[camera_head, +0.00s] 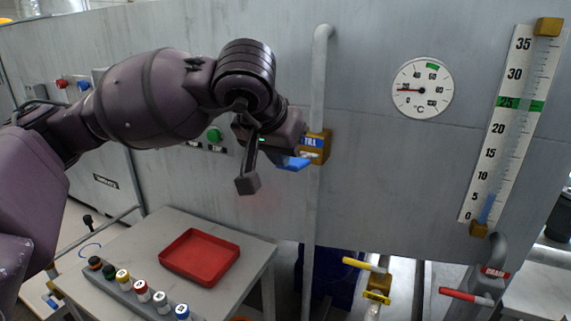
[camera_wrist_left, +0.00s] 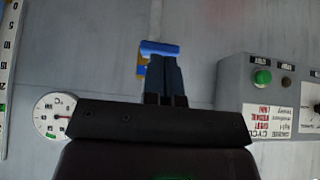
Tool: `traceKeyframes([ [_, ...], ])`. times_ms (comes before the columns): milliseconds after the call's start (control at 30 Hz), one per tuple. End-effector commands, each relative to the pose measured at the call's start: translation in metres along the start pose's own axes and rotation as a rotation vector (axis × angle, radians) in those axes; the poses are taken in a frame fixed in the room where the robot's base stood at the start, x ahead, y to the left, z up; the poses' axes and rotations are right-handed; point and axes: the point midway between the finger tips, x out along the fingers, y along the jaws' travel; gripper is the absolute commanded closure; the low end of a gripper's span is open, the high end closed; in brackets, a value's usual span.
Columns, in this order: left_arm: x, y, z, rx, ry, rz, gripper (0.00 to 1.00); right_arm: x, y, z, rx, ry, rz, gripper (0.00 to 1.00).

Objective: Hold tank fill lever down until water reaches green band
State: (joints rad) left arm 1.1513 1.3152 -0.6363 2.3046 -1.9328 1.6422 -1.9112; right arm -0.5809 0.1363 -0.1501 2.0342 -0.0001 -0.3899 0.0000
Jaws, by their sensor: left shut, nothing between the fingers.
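The blue fill lever (camera_head: 295,163) sticks out to the left of the yellow fill valve block (camera_head: 314,147) on the grey wall pipe. My left gripper (camera_head: 279,158) is shut and empty, close at the lever; it partly hides it. In the left wrist view the shut fingers (camera_wrist_left: 165,75) overlap the blue lever (camera_wrist_left: 160,48); I cannot tell whether they touch. The level scale (camera_head: 513,125) stands at the right with a green band (camera_head: 520,104) at 25. The blue water column (camera_head: 486,209) is low, at about 5. My right gripper is not in view.
A round temperature dial (camera_head: 422,88) is on the wall. A red tray (camera_head: 200,256) and several capped bottles are on the table (camera_head: 240,285) below. A red drain lever (camera_head: 466,297) and a yellow lever (camera_head: 364,265) are at the lower right.

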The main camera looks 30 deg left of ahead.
Motion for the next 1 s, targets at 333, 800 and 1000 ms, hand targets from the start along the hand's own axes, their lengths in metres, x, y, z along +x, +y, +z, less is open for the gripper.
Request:
traceKeyframes([
  [333,-0.059,0.000,0.004,-0.001,0.005,0.000,1.00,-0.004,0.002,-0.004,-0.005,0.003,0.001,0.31],
  [800,-0.072,0.000,0.006,-0.001,0.003,0.001,1.00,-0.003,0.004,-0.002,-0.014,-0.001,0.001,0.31],
  [1000,-0.072,0.000,0.006,-0.001,0.003,0.001,1.00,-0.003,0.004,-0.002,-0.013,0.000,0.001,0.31],
])
